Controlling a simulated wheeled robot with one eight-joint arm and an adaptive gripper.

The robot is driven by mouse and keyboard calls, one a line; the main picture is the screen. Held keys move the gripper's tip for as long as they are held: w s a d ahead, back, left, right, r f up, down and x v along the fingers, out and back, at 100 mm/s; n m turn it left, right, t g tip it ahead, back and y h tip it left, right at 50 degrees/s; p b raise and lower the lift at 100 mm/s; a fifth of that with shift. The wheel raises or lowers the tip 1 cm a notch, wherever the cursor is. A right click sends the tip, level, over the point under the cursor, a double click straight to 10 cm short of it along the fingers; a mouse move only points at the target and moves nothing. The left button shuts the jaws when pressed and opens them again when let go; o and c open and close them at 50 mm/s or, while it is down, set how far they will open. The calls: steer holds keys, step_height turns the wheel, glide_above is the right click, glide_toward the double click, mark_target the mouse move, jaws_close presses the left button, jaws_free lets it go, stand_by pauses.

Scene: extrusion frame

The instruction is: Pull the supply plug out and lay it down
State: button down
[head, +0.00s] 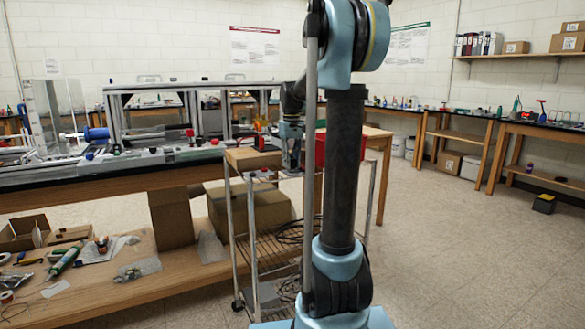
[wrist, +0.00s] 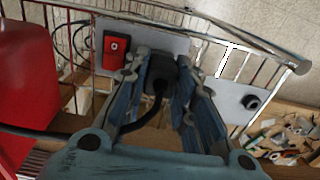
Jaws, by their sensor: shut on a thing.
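The black supply plug (wrist: 162,72) is between my gripper's fingers (wrist: 160,68) in the wrist view. My gripper is shut on it. The plug's front faces a grey plate (wrist: 146,37) that carries a red rocker switch (wrist: 116,52) to the left. The fingers and plug body hide where plug and plate meet, so I cannot tell how deep it sits. A black cable (wrist: 156,106) curves down from the plug and runs off to the left.
A second grey plate with a round black fitting (wrist: 250,102) is to the right. A red bin (wrist: 25,75) is close on the left. A chrome rail (wrist: 210,32) crosses behind the plates. The wire cart (head: 270,238) stands beside the long workbench (head: 70,178).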

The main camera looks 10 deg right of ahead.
steer(key=shift+r, duration=2.7)
steer(key=shift+r, duration=0.1)
